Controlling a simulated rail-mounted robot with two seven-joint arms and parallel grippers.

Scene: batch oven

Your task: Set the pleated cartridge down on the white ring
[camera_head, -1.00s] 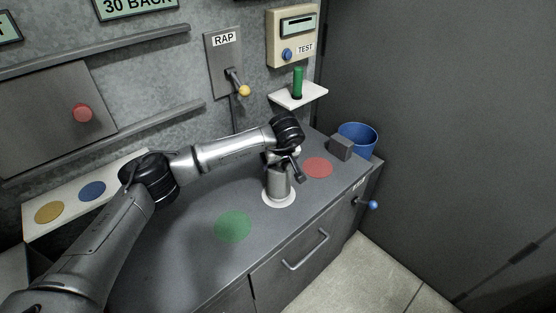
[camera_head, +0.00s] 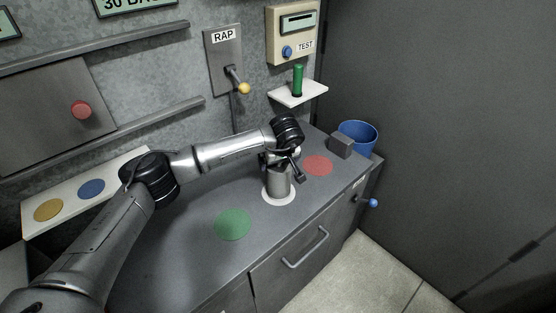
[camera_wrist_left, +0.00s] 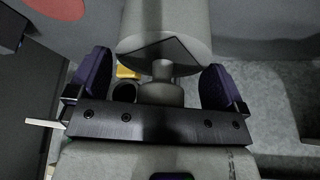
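The grey cylindrical cartridge (camera_head: 277,184) stands upright on the white ring (camera_head: 279,203) on the counter; its base hides the middle of the ring. Pleats cannot be made out. My left gripper (camera_head: 280,160) is over the cartridge's top, partly hidden by my wrist. In the left wrist view the cartridge's body (camera_wrist_left: 165,25) fills the top centre, with a narrower knob toward me. The two dark purple fingers of the left gripper (camera_wrist_left: 158,80) are spread, with visible gaps on both sides of the knob. My right gripper is not in view.
A green disc (camera_head: 232,225) and a red disc (camera_head: 318,165) lie flat on the counter beside the ring. A grey block (camera_head: 341,147) and a blue bin (camera_head: 359,135) stand at the right end. A green cylinder (camera_head: 298,80) stands on a small white shelf (camera_head: 310,92).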

